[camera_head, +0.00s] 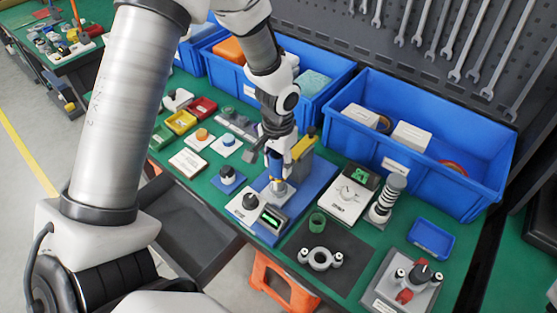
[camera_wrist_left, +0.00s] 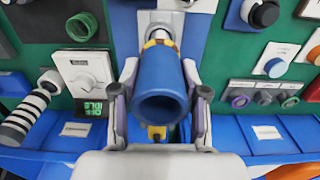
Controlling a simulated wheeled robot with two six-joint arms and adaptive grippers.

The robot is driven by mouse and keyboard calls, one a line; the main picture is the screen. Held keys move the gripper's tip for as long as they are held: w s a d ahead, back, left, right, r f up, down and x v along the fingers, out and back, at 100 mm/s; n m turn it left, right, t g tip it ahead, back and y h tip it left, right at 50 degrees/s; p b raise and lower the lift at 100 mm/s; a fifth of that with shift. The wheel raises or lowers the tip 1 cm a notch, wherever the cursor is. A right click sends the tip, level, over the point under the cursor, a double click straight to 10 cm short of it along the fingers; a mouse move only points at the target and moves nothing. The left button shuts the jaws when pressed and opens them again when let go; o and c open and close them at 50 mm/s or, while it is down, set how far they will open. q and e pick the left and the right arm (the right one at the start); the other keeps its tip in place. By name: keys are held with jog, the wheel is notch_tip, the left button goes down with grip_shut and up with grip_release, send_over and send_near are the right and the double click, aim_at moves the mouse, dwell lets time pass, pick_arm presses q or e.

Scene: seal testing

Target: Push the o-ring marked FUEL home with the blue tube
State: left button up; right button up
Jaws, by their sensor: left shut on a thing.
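The blue tube (camera_head: 275,166) is held upright in my left gripper (camera_head: 277,148), over a metal post (camera_head: 279,189) on a blue fixture (camera_head: 303,172). In the left wrist view, the fingers of my left gripper (camera_wrist_left: 160,112) are on both sides of the blue tube (camera_wrist_left: 160,88), whose open end faces the camera. A yellow-orange band (camera_wrist_left: 158,39) shows at the tube's far end, by the metal post. I cannot tell whether it is an o-ring or whether the tube touches it. No FUEL mark is legible. My right gripper is not in view.
A rack with several rings (camera_wrist_left: 262,96) stands beside the fixture. A white device with a display (camera_head: 350,195) and a striped cylinder (camera_head: 386,200) stand to its right. Blue bins (camera_head: 420,150) line the back. A dark mat (camera_head: 335,262) holds a metal part (camera_head: 320,259).

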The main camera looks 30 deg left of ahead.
pick_arm(q)
jog(key=shift+f+b, duration=1.95)
jog(key=shift+f, duration=1)
dwell(0.5)
notch_tip(320, 180, up, 9)
jog(key=p, duration=0.8)
